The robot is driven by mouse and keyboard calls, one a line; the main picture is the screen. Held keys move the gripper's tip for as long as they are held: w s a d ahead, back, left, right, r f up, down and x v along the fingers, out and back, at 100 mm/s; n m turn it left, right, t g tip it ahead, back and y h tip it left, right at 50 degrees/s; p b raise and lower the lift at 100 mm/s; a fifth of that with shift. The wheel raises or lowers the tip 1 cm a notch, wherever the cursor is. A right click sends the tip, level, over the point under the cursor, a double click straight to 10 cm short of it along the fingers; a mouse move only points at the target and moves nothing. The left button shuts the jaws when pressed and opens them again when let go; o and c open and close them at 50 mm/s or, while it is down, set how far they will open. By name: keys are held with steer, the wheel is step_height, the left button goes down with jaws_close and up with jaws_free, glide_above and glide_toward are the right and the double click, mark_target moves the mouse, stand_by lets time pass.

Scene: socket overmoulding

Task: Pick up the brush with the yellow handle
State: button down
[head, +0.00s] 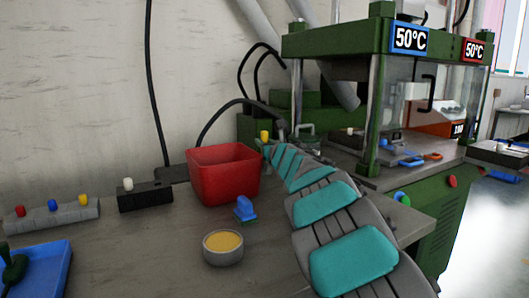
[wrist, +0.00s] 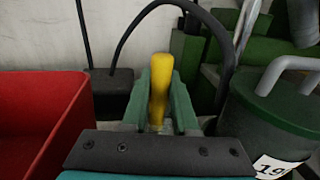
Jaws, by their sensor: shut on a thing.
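The yellow handle of the brush stands upright between the two green fingers of my gripper (wrist: 160,100) in the wrist view, where I see the handle (wrist: 160,82). The fingers are shut on it from both sides. In the head view the top of the yellow handle (head: 265,135) shows just behind the red bin's right edge, at the tip of my gripper (head: 267,149). The lower part of the brush and its bristles are hidden, so I cannot tell whether it touches the bench.
A red bin (head: 223,175) stands close on the left. A green canister (wrist: 275,118) is close on the right. A green press (head: 335,42) stands further right. A bowl (head: 223,250), a blue piece (head: 245,210) and a grey rack (head: 52,216) are on the bench.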

steer(key=shift+r, duration=0.1)
step_height(320, 180, up, 8)
steer(key=p, duration=0.3)
steer(key=shift+p, duration=0.35)
steer(key=shift+r, duration=0.95)
stand_by(1.7)
